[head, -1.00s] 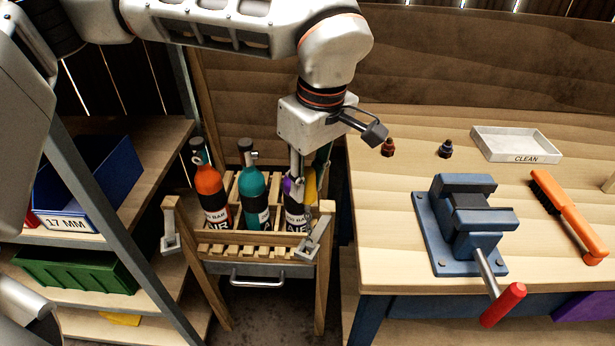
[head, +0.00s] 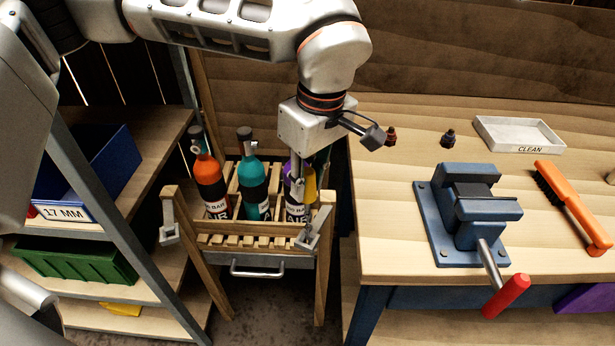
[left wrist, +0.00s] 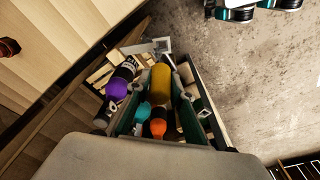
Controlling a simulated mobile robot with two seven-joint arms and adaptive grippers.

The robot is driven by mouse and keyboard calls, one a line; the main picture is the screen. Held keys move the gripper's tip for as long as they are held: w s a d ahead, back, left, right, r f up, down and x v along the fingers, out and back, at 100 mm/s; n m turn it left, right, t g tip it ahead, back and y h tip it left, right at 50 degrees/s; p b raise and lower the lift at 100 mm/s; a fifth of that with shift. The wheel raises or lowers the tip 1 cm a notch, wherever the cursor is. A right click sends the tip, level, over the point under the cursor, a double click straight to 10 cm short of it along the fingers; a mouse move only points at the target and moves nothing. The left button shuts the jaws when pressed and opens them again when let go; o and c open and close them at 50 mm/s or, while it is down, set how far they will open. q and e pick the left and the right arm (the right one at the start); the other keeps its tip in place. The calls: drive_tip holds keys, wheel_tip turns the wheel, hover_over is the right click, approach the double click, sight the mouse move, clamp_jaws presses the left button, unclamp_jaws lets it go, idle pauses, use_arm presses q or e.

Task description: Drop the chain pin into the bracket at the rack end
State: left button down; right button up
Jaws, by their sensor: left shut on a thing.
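My left gripper (head: 306,185) points down over the right end of the wooden bottle rack (head: 262,232). It is shut on a yellow piece (head: 310,183), which appears to be the chain pin's grip. The yellow piece also shows between the dark green fingers in the left wrist view (left wrist: 161,80). The grey metal bracket (head: 318,229) is at the rack's right end, just below the gripper. In the left wrist view the bracket (left wrist: 150,47) lies beyond the fingertips. The pin's lower end is too small to tell whether it is in the bracket. My right gripper is not in view.
A shelf with blue (head: 95,175) and green (head: 75,262) bins is left. A workbench with a blue vise (head: 468,212) is right.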

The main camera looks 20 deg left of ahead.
sight(307, 207)
use_arm(q)
drive_tip(key=shift+f+b, duration=0.3)
drive_tip(key=shift+f, duration=0.65)
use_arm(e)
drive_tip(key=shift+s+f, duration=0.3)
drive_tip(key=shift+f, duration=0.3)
use_arm(q)
drive_tip(key=shift+f+b, duration=0.3)
drive_tip(key=shift+f, duration=0.85)
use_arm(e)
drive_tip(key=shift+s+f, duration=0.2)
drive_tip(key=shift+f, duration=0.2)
